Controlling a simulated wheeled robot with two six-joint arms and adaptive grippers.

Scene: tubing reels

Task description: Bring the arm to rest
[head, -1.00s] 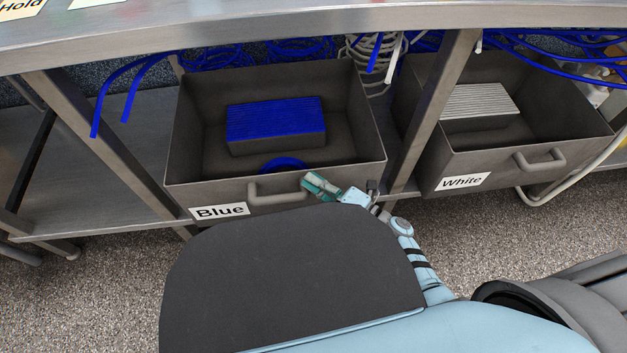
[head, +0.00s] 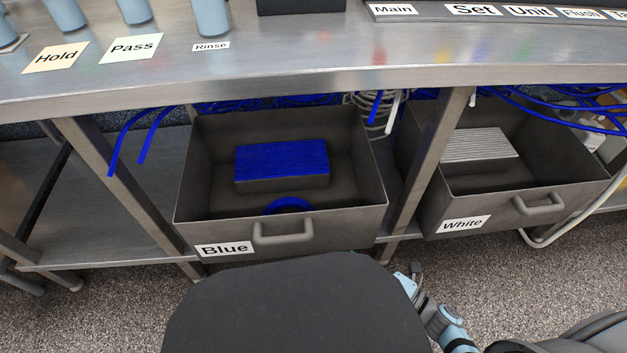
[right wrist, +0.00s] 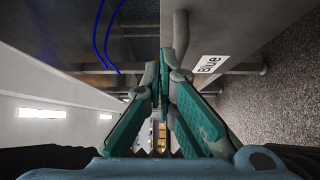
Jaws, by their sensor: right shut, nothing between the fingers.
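My right gripper (right wrist: 160,82) is shut and empty in the right wrist view, its teal fingers together at the tips. In the head view my right arm is low at the right of my black panel, and the fingers are hidden. The Blue drawer (head: 222,228) is pulled out under the bench, with a blue-topped block (head: 282,160) and a blue ring (head: 288,205) inside. Its grey handle (head: 283,237) is clear of the gripper in the head view; it also shows in the right wrist view (right wrist: 181,38). My left gripper is not in view.
The White drawer (head: 500,208) is also pulled out, holding a white-topped block (head: 478,145). The steel bench top (head: 300,70) is above, with blue tubing (head: 155,130) hanging below it. Bench legs stand beside the drawers. Speckled floor (head: 530,275) is open in front.

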